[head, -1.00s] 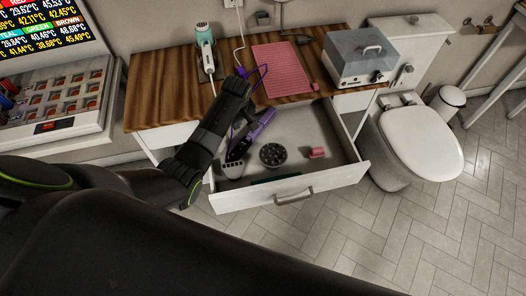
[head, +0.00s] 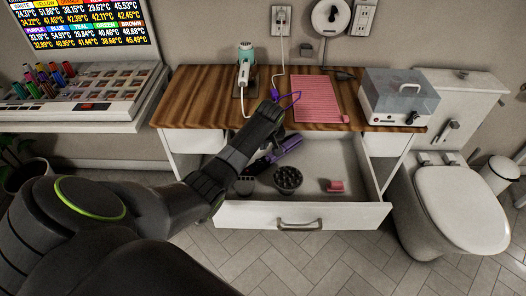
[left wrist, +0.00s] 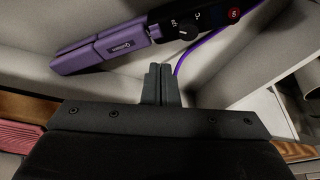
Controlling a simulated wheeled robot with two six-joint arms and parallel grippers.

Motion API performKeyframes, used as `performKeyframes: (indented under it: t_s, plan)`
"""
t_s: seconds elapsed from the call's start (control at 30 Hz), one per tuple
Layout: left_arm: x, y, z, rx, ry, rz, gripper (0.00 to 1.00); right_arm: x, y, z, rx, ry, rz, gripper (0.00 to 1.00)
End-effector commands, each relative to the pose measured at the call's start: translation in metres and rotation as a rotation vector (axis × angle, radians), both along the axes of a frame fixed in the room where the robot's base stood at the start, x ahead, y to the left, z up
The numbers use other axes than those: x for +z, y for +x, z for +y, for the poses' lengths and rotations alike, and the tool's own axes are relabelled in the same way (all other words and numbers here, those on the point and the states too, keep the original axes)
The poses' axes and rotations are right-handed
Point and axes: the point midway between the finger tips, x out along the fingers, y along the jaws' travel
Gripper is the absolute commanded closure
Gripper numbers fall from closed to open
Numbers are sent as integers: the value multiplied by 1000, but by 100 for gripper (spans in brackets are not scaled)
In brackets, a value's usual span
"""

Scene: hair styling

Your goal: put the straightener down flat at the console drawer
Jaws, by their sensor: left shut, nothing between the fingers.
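The purple straightener (head: 288,145) lies in the open console drawer (head: 345,152), partly hidden behind my left arm in the head view. In the left wrist view, its purple plates (left wrist: 105,47) are at upper left and its black control end is at the top. Its purple cord (head: 291,98) runs up onto the console top. My left gripper (left wrist: 161,84) is shut and empty, its fingertips just apart from the straightener in the picture. My right gripper is not in view.
A dark round studded piece (head: 288,178), a pink block (head: 335,186) and a small grey piece (head: 244,186) are in the drawer. The wooden top (head: 210,92) holds a pink mat (head: 318,98), a hair dryer (head: 245,62) and a lidded box (head: 400,92). A toilet (head: 455,205) stands right.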

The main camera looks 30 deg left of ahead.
Motion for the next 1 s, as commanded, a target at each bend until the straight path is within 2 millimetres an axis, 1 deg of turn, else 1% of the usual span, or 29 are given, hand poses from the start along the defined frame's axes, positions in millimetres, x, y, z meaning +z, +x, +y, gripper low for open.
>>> performKeyframes:
  t_s: [0.03,0.2,0.4,0.83,1.0]
  plan:
    - [-9,2,2,1,0,3,100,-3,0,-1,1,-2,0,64]
    - [-29,7,7,0,0,1,100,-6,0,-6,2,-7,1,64]
    - [-40,9,10,0,0,0,100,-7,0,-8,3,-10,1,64]
    - [-41,10,10,0,0,-1,100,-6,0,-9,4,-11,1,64]
    - [-38,6,6,0,0,1,100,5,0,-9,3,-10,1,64]
